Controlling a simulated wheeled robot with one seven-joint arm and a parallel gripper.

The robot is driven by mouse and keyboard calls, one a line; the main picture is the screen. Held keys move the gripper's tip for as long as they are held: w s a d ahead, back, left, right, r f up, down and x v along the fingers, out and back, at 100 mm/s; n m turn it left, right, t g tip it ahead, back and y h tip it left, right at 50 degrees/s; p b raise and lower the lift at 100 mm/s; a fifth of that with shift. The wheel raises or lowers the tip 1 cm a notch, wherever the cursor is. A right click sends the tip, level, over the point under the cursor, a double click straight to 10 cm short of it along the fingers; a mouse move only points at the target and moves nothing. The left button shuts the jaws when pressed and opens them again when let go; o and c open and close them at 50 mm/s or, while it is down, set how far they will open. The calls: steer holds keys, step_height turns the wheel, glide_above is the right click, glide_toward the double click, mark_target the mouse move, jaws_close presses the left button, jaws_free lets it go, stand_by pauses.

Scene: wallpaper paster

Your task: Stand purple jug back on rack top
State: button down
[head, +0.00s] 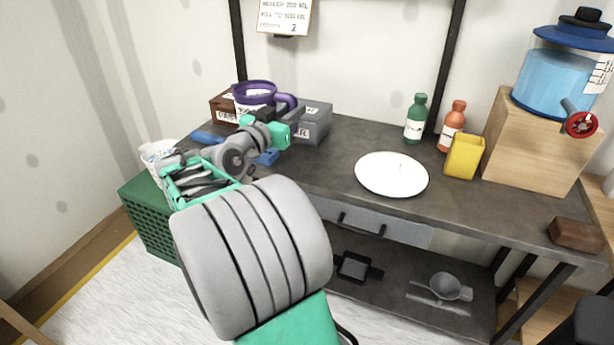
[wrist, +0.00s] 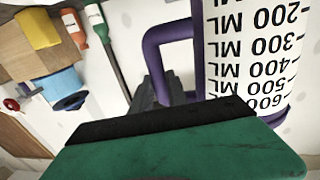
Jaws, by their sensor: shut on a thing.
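The purple jug (head: 254,93) has a purple rim and handle and a white body. It stands about upright at the back left of the rack top (head: 310,165) in the head view, its lower part hidden by my gripper (head: 265,131). My gripper is shut on it. In the wrist view the jug (wrist: 246,45) is close, with black ML marks seen upside down and its purple handle to the left. Whether its base touches the top cannot be seen.
A brown box (head: 222,107) and a grey box (head: 313,122) flank the jug. A white plate (head: 391,174), green bottle (head: 415,119), orange bottle (head: 452,125) and yellow container (head: 464,157) stand further right. A green crate (head: 147,219) is at the left.

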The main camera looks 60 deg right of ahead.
steer(key=shift+s+r, duration=0.1)
steer(key=s+d+f, duration=0.7)
steer(key=d+f, duration=0.5)
steer(key=shift+f+b, duration=0.55)
steer(key=shift+b, duration=0.1)
steer(key=c, duration=1.3)
jaws_free()
steer(key=shift+r, duration=0.1)
steer(key=shift+r+p, duration=0.1)
steer(key=shift+p, duration=0.4)
